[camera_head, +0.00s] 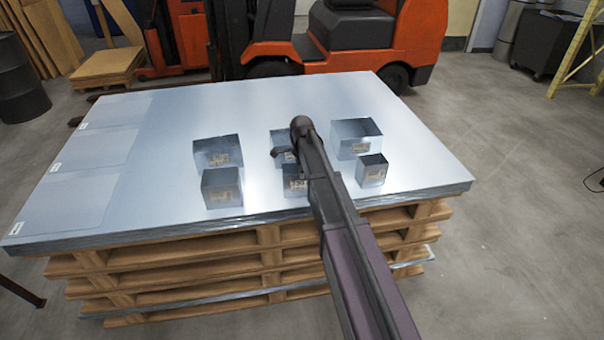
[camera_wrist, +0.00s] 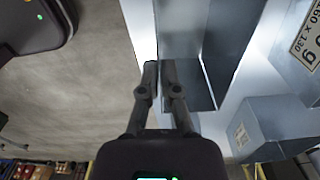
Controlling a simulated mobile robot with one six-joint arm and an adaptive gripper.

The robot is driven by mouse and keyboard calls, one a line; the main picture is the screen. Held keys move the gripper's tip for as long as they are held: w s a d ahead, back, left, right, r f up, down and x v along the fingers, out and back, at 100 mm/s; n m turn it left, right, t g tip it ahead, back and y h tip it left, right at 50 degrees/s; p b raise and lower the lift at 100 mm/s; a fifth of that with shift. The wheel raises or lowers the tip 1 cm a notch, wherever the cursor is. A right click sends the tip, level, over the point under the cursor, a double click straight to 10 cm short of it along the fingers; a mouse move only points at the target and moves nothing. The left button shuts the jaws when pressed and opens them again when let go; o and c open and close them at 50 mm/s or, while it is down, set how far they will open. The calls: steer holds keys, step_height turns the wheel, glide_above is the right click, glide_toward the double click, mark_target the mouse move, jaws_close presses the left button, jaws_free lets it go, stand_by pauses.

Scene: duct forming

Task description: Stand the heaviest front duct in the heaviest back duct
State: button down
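Several open-topped sheet-metal ducts stand in two rows on the metal table top. The back row has a left duct (camera_head: 206,150), a partly hidden middle duct (camera_head: 276,137) and a large right duct (camera_head: 350,128). The front row has a left duct (camera_head: 215,192), a middle duct (camera_head: 293,172) partly behind my arm, and a small right duct (camera_head: 375,162). In the wrist view, my gripper's fingers (camera_wrist: 160,68) are close together on a thin wall of the front middle duct (camera_wrist: 185,30). A labelled duct (camera_wrist: 290,75) stands behind it. Weights are not readable.
The sheet stack (camera_head: 290,95) rests on wooden pallets (camera_head: 200,262). Its left part is free of ducts. An orange forklift (camera_head: 385,45) stands behind. Another labelled duct (camera_wrist: 275,118) is at lower right in the wrist view.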

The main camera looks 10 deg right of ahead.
steer(key=shift+r, duration=0.1)
stand_by(0.3)
step_height(320, 180, up, 9)
steer(key=p, duration=0.9)
stand_by(1.4)
